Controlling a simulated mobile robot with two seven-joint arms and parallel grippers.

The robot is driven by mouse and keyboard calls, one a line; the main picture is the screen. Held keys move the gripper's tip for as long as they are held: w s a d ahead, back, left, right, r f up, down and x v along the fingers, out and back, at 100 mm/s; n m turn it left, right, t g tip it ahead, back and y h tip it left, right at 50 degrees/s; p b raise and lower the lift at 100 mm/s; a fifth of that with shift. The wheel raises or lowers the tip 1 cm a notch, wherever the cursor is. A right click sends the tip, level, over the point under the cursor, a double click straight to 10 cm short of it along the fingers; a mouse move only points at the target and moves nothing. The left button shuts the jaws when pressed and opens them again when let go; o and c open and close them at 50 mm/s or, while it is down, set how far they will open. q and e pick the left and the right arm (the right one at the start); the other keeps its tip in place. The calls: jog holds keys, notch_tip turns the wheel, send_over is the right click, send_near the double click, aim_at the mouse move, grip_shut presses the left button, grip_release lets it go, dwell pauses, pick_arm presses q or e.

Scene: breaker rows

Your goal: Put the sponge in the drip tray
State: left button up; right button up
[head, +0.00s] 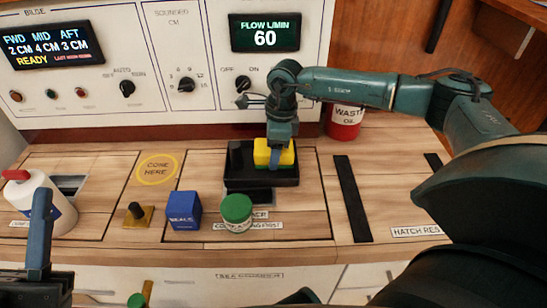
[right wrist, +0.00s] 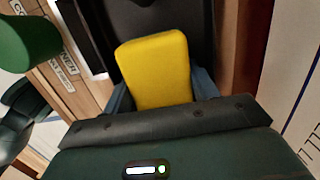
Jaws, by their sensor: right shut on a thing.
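The yellow sponge (head: 287,152), with a green underside, is at the black drip tray (head: 239,161) on the wooden counter. My right gripper (head: 274,158) reaches down from above and is shut on the sponge. In the right wrist view the yellow sponge (right wrist: 155,68) sits between the fingers, with the dark tray (right wrist: 204,38) behind it. I cannot tell whether the sponge touches the tray floor. My left gripper (head: 38,235) shows in part at the lower left, away from the tray; its jaw state is unclear.
A green-lidded jar (head: 236,213) and a blue box (head: 184,211) stand in front of the tray. A white bottle with a red cap (head: 40,200) stands at the left. A red waste oil can (head: 344,122) is behind right. A black strip (head: 352,198) crosses the right counter.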

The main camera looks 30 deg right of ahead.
jog(key=shift+f, duration=0.85)
pick_arm(q)
jog(key=shift+s+r+m+h, duration=0.15)
jog(key=shift+r+m+h, duration=0.2)
jog(key=shift+m+h, duration=0.35)
pick_arm(e)
jog(key=o, duration=0.9)
jog(key=shift+f, duration=0.1)
jog(key=shift+o, duration=0.2)
jog(key=shift+r, duration=0.45)
jog(key=r+p, duration=0.1)
jog(key=r, duration=0.2)
jog(key=r+p, duration=0.2)
jog(key=r, duration=0.2)
jog(key=d+r+p, duration=0.1)
jog(key=r+p, duration=0.1)
jog(key=r, duration=0.1)
jog(key=shift+s+r, duration=0.25)
jog(key=shift+s, duration=0.1)
pick_arm(q)
notch_tip(320, 180, down, 7)
jog(key=n+g+y, duration=0.1)
jog(key=n+y, duration=0.5)
jog(key=n, duration=0.1)
jog(key=shift+d+r+y, duration=0.15)
jog(key=shift+d+y, duration=0.15)
jog(key=shift+y, duration=0.1)
pick_arm(e)
jog(key=shift+d+r, duration=0.1)
jog(key=shift+r, duration=0.35)
